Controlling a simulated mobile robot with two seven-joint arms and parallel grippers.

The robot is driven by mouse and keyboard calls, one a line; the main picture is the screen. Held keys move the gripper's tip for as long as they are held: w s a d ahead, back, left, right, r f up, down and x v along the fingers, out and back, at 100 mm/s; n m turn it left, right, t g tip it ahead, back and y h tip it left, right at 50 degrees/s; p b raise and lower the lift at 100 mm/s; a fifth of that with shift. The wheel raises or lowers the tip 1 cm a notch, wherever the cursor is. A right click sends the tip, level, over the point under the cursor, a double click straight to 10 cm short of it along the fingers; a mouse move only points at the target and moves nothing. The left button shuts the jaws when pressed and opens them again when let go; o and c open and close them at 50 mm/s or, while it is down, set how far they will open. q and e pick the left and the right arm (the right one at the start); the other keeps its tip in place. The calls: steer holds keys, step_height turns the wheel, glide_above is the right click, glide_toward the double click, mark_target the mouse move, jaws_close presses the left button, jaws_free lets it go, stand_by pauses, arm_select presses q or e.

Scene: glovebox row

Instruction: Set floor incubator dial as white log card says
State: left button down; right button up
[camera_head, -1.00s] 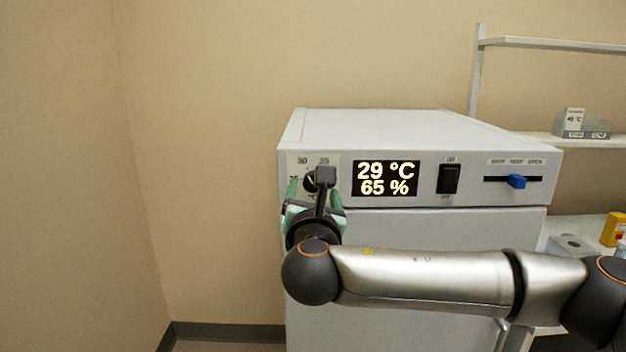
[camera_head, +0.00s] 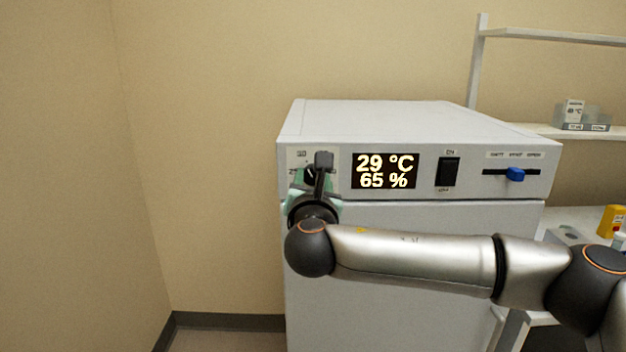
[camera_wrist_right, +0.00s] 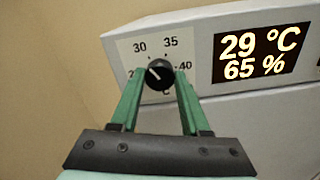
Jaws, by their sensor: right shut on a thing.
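The floor incubator (camera_head: 400,122) is a white box with a control panel on its front. Its black dial (camera_wrist_right: 158,75) sits on a scale with 30, 35 and 40 readable in the right wrist view; its white mark points up-left, near 30. The display (camera_head: 384,171) reads 29 °C and 65 %. My right gripper (camera_wrist_right: 159,83) is shut on the dial, green fingers on either side; in the head view the hand (camera_head: 314,190) partly hides dial and scale. My left gripper is out of view.
Right of the display are a black rocker switch (camera_head: 448,172) and a blue slider (camera_head: 515,174). A grey holder (camera_head: 597,119) is beside the card on the wall shelf. A yellow item (camera_head: 612,220) stands on the bench at right. Left of the incubator is clear.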

jaws_close()
